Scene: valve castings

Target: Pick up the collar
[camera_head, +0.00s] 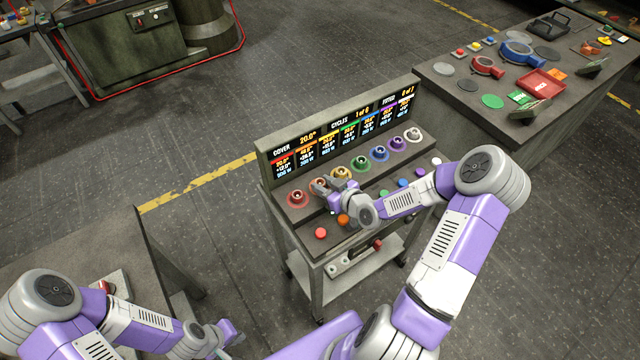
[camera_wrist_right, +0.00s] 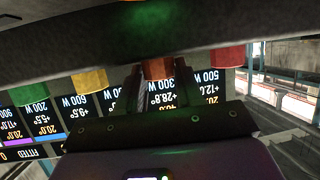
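Which part is the collar is not certain. A red ring-shaped part with a handle (camera_head: 487,67) and a larger blue one (camera_head: 517,52) lie on the far right bench. My right gripper (camera_head: 325,186) is over the console's upper shelf at the second knob from the left, an orange-red one. In the right wrist view this knob (camera_wrist_right: 158,68) shows between the two fingers (camera_wrist_right: 158,88), which stand apart on either side; contact is unclear. My left gripper (camera_head: 228,338) is low at the bottom left, away from the console; its finger opening is too small to judge.
The console's display panel (camera_head: 340,135) rises behind a row of coloured knobs, including a red one (camera_head: 297,197) and a yellow one (camera_head: 342,173). Coloured buttons (camera_head: 321,233) line the front. The right bench also carries a red tray (camera_head: 541,84) and discs. Open floor lies left of the console.

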